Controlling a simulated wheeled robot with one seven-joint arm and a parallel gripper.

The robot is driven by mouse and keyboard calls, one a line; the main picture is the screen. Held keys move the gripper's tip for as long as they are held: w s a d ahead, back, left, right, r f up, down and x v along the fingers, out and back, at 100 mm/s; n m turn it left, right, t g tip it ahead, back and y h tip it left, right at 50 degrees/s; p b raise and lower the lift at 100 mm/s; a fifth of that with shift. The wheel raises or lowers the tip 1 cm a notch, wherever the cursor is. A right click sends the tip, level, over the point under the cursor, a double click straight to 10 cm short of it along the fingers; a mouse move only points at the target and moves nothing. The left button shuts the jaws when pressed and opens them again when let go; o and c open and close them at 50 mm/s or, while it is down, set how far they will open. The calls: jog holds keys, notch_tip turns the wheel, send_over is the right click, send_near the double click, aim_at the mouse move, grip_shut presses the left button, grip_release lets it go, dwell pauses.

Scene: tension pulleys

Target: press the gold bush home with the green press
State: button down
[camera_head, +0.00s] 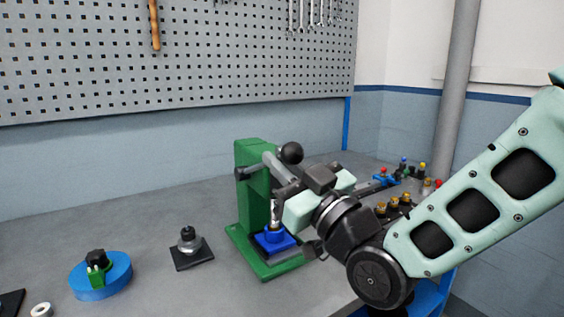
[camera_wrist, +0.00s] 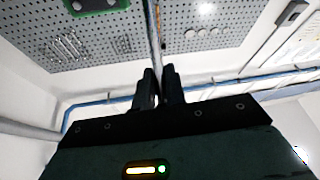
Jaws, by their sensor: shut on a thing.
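The green press (camera_head: 255,190) stands on the bench in the middle of the head view, with a grey shaft and a lever that ends in a black ball knob (camera_head: 291,152). My gripper (camera_head: 283,190) is at the lever, just below the knob, and is shut on it; the contact is small and partly hidden. In the wrist view my gripper's fingers (camera_wrist: 158,88) stand close together. Under the silver ram (camera_head: 275,215) a blue holder (camera_head: 274,241) sits on the press base. I cannot make out a gold bush in the holder.
A blue round fixture (camera_head: 103,280) and a dark plate with a metal part (camera_head: 190,245) stand to the left. Gold-topped parts (camera_head: 394,203) and other coloured pieces stand behind my arm at right. A pegboard (camera_head: 180,60) covers the back wall.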

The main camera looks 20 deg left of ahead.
jog(key=shift+s+f, duration=0.15)
jog(key=shift+f, duration=0.45)
jog(key=c, duration=1.6)
grip_release()
jog(key=shift+o, duration=0.7)
jog(key=shift+r, duration=0.2)
jog(key=b+v, duration=1.7)
jog(key=shift+s+d, duration=0.1)
jog(key=shift+d, duration=0.05)
